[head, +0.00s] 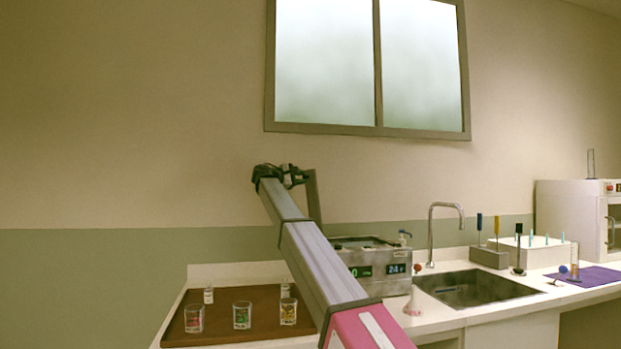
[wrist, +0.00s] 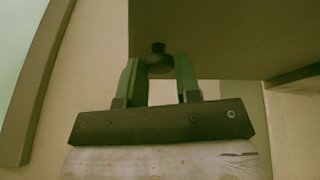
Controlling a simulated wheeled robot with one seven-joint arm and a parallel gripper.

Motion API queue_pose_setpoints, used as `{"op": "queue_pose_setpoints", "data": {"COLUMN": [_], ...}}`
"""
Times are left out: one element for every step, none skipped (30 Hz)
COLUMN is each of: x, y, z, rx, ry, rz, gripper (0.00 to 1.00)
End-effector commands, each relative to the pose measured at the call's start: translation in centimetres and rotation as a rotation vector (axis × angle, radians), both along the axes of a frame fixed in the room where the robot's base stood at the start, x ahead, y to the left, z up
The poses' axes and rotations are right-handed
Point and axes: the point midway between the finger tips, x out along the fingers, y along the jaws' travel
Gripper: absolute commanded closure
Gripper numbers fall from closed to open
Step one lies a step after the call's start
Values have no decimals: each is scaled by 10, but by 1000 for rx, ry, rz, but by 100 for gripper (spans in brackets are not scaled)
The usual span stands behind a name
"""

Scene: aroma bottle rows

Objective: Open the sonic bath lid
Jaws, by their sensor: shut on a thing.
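The sonic bath (head: 385,285) is a steel box with two green displays, on the counter behind my arm in the head view. Its lid (head: 314,196) stands steeply raised at the bath's left, seen nearly edge-on. In the wrist view the lid is the broad dark panel (wrist: 225,40). My gripper (head: 297,175) is at the lid's upper part, high above the counter. In the wrist view its green fingers (wrist: 159,75) are shut on the lid's dark knob (wrist: 158,57). My arm hides the left part of the bath.
A brown tray (head: 215,318) with several glasses and small bottles lies left of my arm. The wall and window (head: 368,65) are behind.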

Motion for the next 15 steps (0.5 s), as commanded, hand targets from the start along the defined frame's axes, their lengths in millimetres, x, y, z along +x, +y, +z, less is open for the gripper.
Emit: {"op": "queue_pose_setpoints", "data": {"x": [-1,-1,-2,-2,-3,-3,-3,-3,-3,-3,-3,-3,-3,-3,-3], "y": [4,6,8,10,11,12,13,14,14,14,15,15,15,15,15], "z": [-1,-2,-3,-3,-4,-4,-4,-5,-5,-5,-5,-5,-5,-5,-5], "rx": [-15,-22,-31,-37,-42,-45,-48,-50,-52,-54,-54,-54,-54,-54,-54], "ry": [-5,-8,-11,-13,-14,-15,-16,-17,-18,-18,-18,-18,-18,-18,-18], "rz": [1,1,2,1,1,1,2,1,1,2,1,1,1,1,1], "gripper": [100,100,100,100,100,100,100,100,100,100,100,100,100,100,100]}}
